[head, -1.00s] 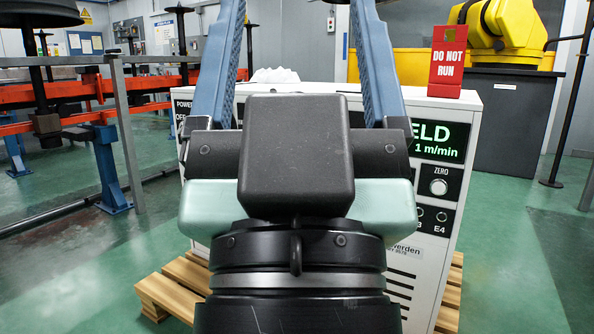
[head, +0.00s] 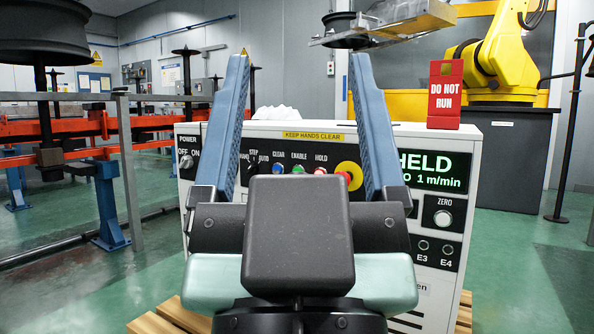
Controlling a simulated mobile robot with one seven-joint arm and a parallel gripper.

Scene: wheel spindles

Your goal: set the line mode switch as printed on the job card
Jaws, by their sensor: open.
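The line mode switch (head: 254,165) is a small black rotary knob on the front panel of a white control cabinet (head: 461,262), with STEP printed above it, AUTO to its right and a partly covered word to its left. I cannot tell clearly where its pointer stands. My gripper (head: 298,62) is open and empty, its two long blue fingers spread wide in front of the cabinet. The left finger stands just beside the switch in the picture; I see no contact. The cabinet's display (head: 432,172) reads HELD and 1 m/min, partly hidden by the right finger. I see no job card.
A POWER switch (head: 187,161) is at left. A red DO NOT RUN sign (head: 445,95) stands on top.

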